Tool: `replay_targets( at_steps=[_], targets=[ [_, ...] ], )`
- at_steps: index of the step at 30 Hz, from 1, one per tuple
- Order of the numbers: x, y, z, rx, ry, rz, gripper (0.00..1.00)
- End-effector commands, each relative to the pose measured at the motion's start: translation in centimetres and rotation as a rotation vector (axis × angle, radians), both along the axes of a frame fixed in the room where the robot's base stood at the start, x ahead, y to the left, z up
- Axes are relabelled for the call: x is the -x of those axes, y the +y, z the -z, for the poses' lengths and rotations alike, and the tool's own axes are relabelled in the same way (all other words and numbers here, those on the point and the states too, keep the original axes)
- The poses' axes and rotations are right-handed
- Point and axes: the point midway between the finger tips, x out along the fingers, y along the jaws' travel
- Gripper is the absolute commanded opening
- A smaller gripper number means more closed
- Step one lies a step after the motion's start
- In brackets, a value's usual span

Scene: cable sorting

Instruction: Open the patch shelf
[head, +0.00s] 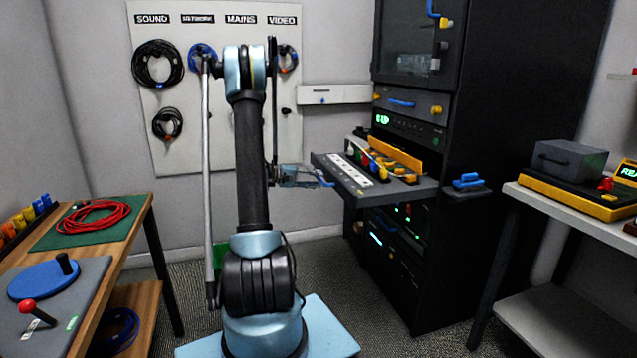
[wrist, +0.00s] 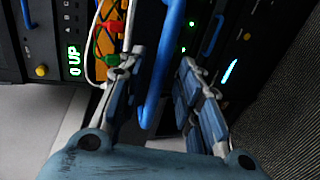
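The patch shelf (head: 352,178) is a grey drawer standing well out of the black rack (head: 470,150). A light strip and coloured plugs lie on it, with an orange panel (head: 396,155) behind. In the head view my gripper (head: 318,180) is at the shelf's front left end, beside a blue handle (head: 327,182). In the wrist view the blue handle (wrist: 154,85) runs between the two fingers of my gripper (wrist: 160,70). The fingers are apart, with a gap between the handle and the right finger. The handle lies close to the left finger; contact is unclear.
A wooden bench (head: 140,215) with a red cable coil (head: 93,217) stands on the left. A white-topped table (head: 540,207) with a grey box (head: 570,160) stands on the right. A pegboard (head: 190,110) with hanging cables is behind my arm. Carpet is clear before the rack.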

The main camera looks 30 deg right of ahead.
Motion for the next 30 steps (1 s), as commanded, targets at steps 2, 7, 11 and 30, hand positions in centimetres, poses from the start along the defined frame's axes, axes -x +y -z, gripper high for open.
replay_targets(
  at_steps=[2, 7, 11, 30],
  targets=[
    [-0.5, 1.6, -0.3, 0.000, 0.000, -0.005, 0.32],
    [-1.3, 4.8, -0.9, 0.000, 0.000, -0.006, 0.32],
    [-1.8, 6.7, -1.4, 0.000, 0.000, -0.005, 0.32],
    [-2.2, 8.8, -1.8, 0.000, 0.001, -0.002, 0.32]
  ],
)
